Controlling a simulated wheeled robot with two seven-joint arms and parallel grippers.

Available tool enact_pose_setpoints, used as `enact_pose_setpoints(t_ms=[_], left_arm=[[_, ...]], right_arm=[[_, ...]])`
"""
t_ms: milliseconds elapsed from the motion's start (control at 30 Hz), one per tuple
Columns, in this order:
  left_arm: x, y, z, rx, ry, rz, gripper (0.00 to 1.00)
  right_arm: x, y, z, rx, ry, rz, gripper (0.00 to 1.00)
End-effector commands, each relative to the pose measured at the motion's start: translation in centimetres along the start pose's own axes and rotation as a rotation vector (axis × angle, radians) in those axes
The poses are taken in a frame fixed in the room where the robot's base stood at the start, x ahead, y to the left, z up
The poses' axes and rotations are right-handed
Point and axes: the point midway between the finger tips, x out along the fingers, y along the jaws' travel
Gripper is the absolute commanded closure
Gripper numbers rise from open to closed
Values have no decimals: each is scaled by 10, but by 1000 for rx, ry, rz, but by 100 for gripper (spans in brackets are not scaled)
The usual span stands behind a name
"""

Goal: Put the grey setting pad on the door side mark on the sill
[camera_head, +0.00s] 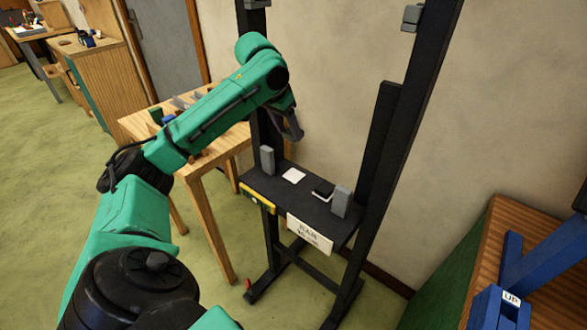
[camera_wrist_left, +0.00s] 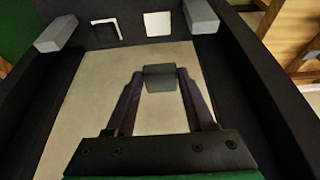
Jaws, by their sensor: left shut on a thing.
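The grey setting pad (camera_wrist_left: 160,78) is between the fingertips of my left gripper (camera_wrist_left: 160,72), which is shut on it. In the head view, my left gripper (camera_head: 291,126) is above the black sill (camera_head: 305,189), apart from it, and the pad cannot be made out. The door side mark (camera_head: 293,175), a bare white square, lies on the sill; it also shows in the left wrist view (camera_wrist_left: 158,23). A dark pad (camera_head: 323,190) covers most of the other white mark (camera_wrist_left: 105,36). My right gripper is not in view.
Grey blocks (camera_head: 267,159) (camera_head: 341,201) stand at both sill ends, between the black uprights (camera_head: 399,135). A yellow level (camera_head: 257,198) and a sign (camera_head: 310,233) are on the sill's front. A wooden table (camera_head: 207,163) stands left; a blue stand (camera_head: 543,262) is right.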

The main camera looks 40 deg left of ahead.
Motion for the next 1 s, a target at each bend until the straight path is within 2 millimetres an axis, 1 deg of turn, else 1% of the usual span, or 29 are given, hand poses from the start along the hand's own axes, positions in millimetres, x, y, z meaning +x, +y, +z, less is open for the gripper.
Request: enact_pose_setpoints(t_ms=[33,100,167,233,267,400,467,500,600,767,800,867,1000], left_arm=[[21,-1,10,0,-8,-3,100],[42,0,19,0,-8,-2,100],[59,0,26,1,-7,0,100],[75,0,32,1,-5,0,100],[80,0,34,1,-5,-1,100],[98,0,41,0,-3,1,100],[109,0,46,-1,-4,1,100],[116,0,49,-1,-3,1,100],[126,0,53,-1,0,1,100],[126,0,52,-1,2,1,100],[126,0,52,-1,1,1,39],[126,0,52,-1,1,2,16],[126,0,52,-1,1,2,16]], right_arm=[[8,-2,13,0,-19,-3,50],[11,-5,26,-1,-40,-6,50],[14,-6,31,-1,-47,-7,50],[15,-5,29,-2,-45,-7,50],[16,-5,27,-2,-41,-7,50],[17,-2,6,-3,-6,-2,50],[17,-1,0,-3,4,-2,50],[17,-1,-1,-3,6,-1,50],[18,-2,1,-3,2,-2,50],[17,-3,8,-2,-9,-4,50],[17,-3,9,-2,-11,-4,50],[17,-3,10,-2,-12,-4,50],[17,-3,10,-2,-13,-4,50]])
